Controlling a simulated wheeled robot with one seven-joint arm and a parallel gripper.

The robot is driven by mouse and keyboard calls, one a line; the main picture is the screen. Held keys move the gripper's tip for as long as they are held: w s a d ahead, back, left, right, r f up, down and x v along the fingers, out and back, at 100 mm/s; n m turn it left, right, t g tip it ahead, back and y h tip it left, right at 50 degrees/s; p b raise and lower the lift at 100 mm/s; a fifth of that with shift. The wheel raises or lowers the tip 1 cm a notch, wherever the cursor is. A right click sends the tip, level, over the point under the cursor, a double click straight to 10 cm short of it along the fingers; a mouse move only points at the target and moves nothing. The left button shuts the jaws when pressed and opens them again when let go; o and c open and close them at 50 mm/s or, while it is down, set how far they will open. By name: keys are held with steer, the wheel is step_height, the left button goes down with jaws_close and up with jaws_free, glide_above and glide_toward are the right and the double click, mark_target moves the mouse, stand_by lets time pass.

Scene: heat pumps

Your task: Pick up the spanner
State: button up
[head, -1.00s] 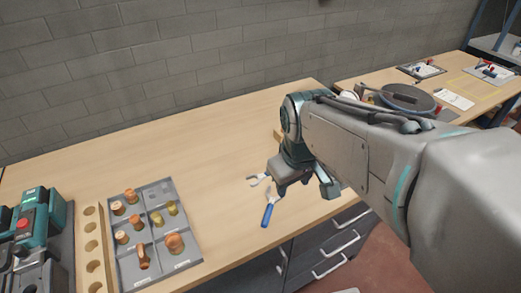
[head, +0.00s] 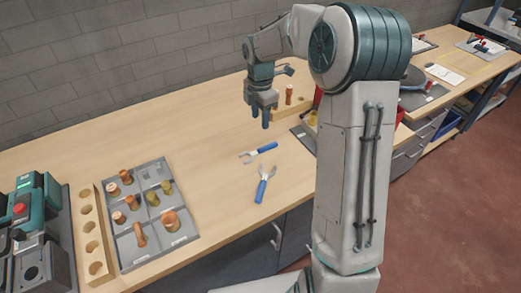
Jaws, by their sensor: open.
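Two blue-handled tools with silvery heads lie on the wooden bench in the head view. One tool (head: 260,152) lies roughly crosswise, with a forked, spanner-like head at its left end. The other tool (head: 264,186) lies nearer the front edge, its head pointing away from me and its handle towards me. My gripper (head: 260,113) points down above and behind both tools. It is open and empty, apart from both tools.
A sectioned grey tray (head: 154,220) of copper and brass fittings sits left of the tools. A wooden holder with holes (head: 90,235) and a green-and-grey machine (head: 35,215) stand farther left. Another wooden block (head: 291,108) stands behind my gripper's right side. Bench between tray and tools is clear.

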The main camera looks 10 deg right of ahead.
glide_above(262, 148)
steer(key=f, duration=0.7)
steer(key=shift+w+a+p, duration=0.1)
steer(key=shift+a+p, duration=0.15)
steer(key=shift+p, duration=0.05)
step_height(262, 148, down, 6)
steer(key=shift+d+r+p, duration=0.1)
steer(key=shift+d+p, duration=0.05)
steer(key=shift+p, duration=0.65)
jaws_close()
